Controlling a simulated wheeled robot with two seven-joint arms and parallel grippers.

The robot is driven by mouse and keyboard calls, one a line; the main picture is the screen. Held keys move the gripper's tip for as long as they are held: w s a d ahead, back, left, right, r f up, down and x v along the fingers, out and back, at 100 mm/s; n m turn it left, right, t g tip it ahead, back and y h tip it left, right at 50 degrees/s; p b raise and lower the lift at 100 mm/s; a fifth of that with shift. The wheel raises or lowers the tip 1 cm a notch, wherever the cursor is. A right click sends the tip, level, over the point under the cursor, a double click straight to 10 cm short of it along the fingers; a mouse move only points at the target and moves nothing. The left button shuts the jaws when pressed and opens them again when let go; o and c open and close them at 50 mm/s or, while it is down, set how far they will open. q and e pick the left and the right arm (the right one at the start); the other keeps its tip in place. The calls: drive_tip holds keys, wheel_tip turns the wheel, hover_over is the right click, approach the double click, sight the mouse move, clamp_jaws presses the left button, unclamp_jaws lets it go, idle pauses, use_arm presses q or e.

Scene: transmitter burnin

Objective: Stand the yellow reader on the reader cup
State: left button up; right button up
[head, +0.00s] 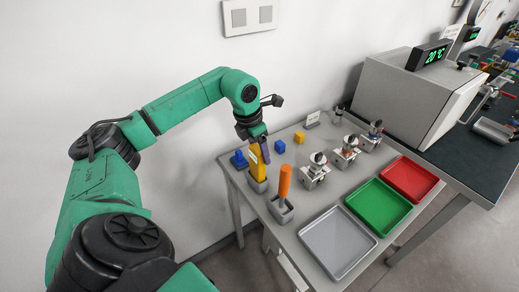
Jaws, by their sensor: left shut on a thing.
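The yellow reader (257,168) is upright near the left corner of the table. My left gripper (264,152) points down and is shut on its upper part, hiding some of it. The reader's lower end is at a small grey cup (258,186); I cannot tell if it rests in it or is just above. A second grey cup (281,211) nearby holds an orange-handled tool (285,181). My right gripper is not in view.
Blue pieces (239,160) and a yellow block (299,137) lie near the reader. Several small white devices (314,175) stand mid-table. Grey (322,222), green (350,204) and red (430,187) trays line the front edge. A large grey oven (395,90) stands behind at right.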

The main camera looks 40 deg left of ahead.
use_arm(q)
drive_tip(key=shift+f, duration=0.25)
drive_tip(key=o, duration=1.3)
drive_tip(key=shift+c, duration=0.2)
drive_tip(key=v, duration=1.4)
drive_tip(key=shift+r, duration=0.3)
drive_tip(key=shift+s, duration=0.1)
